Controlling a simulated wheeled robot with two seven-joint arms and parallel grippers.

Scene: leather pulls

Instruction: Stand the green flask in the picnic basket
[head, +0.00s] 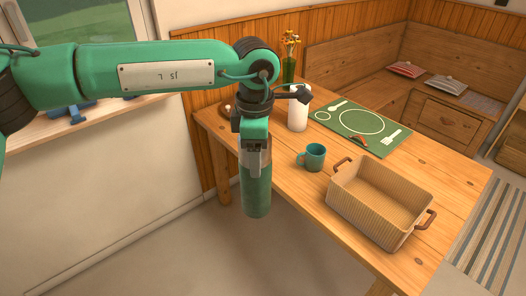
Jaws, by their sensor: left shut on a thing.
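The green flask (256,194) hangs upright in my left gripper (255,160), which is shut on its upper part. The flask is held in front of the table's left edge, over the floor. The picnic basket (361,215), woven with brown handles, stands on the table to the right of the flask. The inside of the basket that shows is empty. My right gripper is not in view.
On the wooden table (445,185) a teal mug (312,157) stands just left of the basket. Behind it are a white bottle (298,112), a green placemat (360,128) and a flower vase (289,70). A wooden bench (345,65) lines the back.

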